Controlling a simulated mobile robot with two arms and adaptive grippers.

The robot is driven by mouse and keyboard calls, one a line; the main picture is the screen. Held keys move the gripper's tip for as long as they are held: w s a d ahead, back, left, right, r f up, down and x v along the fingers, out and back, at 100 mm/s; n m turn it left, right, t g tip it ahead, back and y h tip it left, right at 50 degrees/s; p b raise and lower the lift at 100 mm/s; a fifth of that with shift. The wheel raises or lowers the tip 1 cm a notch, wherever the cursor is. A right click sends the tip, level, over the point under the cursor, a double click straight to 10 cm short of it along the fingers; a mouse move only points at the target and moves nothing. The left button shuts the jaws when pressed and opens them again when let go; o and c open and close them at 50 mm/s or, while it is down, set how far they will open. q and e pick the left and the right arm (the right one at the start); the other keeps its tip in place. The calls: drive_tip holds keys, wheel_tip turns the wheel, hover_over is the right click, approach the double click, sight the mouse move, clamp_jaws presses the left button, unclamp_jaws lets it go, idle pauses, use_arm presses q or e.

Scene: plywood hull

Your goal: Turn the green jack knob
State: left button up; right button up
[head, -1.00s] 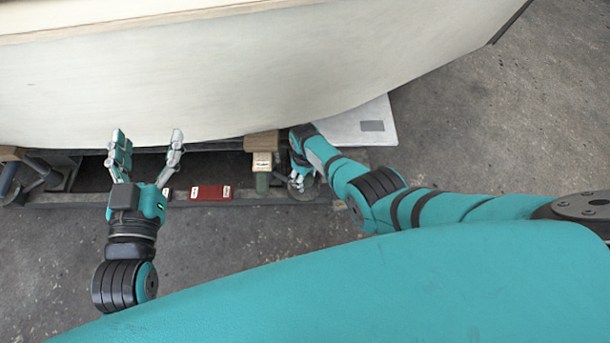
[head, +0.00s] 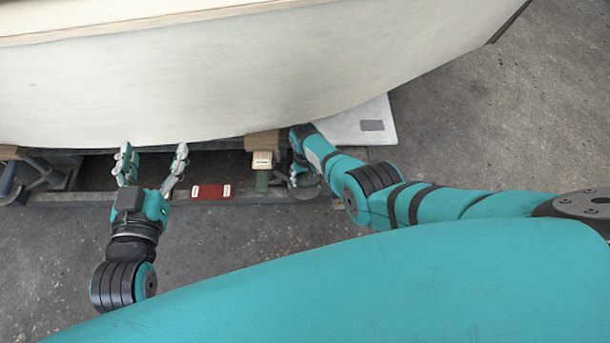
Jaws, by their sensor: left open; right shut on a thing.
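A green jack post (head: 262,182) with a pale label plate (head: 262,160) stands under the hull's lower edge, below a wooden block (head: 262,141). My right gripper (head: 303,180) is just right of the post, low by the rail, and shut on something. My own wrist and the hull edge cover most of it, so the knob itself is not clearly visible in its fingers. My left gripper (head: 153,160) is open and empty, fingers pointing toward the hull, left of the red box.
The pale plywood hull (head: 200,85) overhangs the cradle. A red box (head: 211,191) with white labels sits on the grey rail (head: 90,198). Another jack stand (head: 45,170) is at far left. A white board (head: 370,125) lies at right. The floor in front is clear.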

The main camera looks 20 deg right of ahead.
sight(305, 178)
idle(0.4)
drive_tip(key=o, duration=1.2)
drive_tip(key=shift+r, duration=4)
